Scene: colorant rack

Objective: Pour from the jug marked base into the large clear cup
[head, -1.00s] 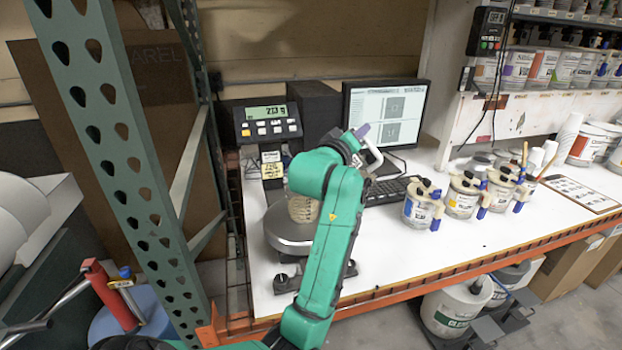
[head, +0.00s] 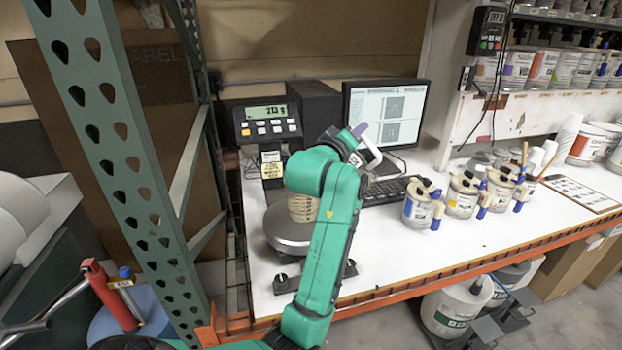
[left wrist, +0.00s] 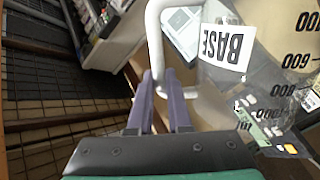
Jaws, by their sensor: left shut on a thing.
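The clear jug marked BASE (left wrist: 232,88) fills the right side of the left wrist view, with dark volume marks on its wall. Its white handle (left wrist: 155,40) lies between the purple fingers of my left gripper (left wrist: 166,80), which is shut on it. In the head view, my left gripper (head: 358,131) and the white handle (head: 371,157) show in front of the monitor; the jug's body is mostly hidden behind my green arm. A cup (head: 303,208) with tan contents or markings stands on the round scale plate (head: 289,236), partly covered by my arm. My right gripper is out of view.
The scale's display (head: 268,114) stands behind the plate. A monitor (head: 388,115) and keyboard (head: 386,191) are close behind the jug. Several labelled cans (head: 461,196) stand to the right. A green rack post (head: 121,150) rises at the left.

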